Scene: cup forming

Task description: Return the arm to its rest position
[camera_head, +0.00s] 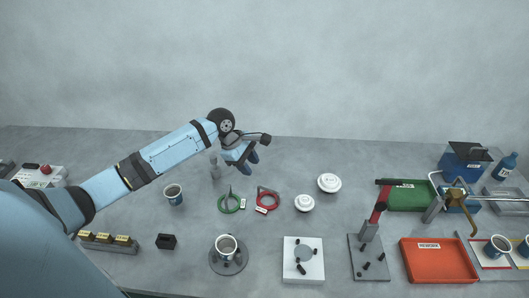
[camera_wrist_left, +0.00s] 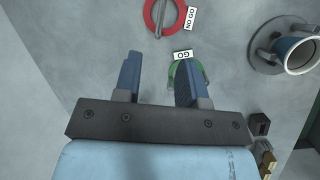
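My left arm reaches in from the left in the head view. Its gripper (camera_head: 248,168) hangs above the table, behind the green ring gauge (camera_head: 231,208) and the red ring gauge (camera_head: 266,207). In the left wrist view the two blue fingers of the left gripper (camera_wrist_left: 158,70) stand apart with nothing held between them. The red gauge (camera_wrist_left: 152,22) with its NO GO tag and the partly hidden green gauge (camera_wrist_left: 173,68) with its GO tag lie on the table beyond them. My right gripper is in neither view.
A cup (camera_head: 226,246) stands on a round fixture (camera_head: 240,266); another cup (camera_head: 173,194) stands further left. Two white round pieces (camera_head: 329,183) (camera_head: 304,203) lie right of the gauges. A red lever press (camera_head: 377,210), a red tray (camera_head: 440,262) and a green tray (camera_head: 408,198) occupy the right.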

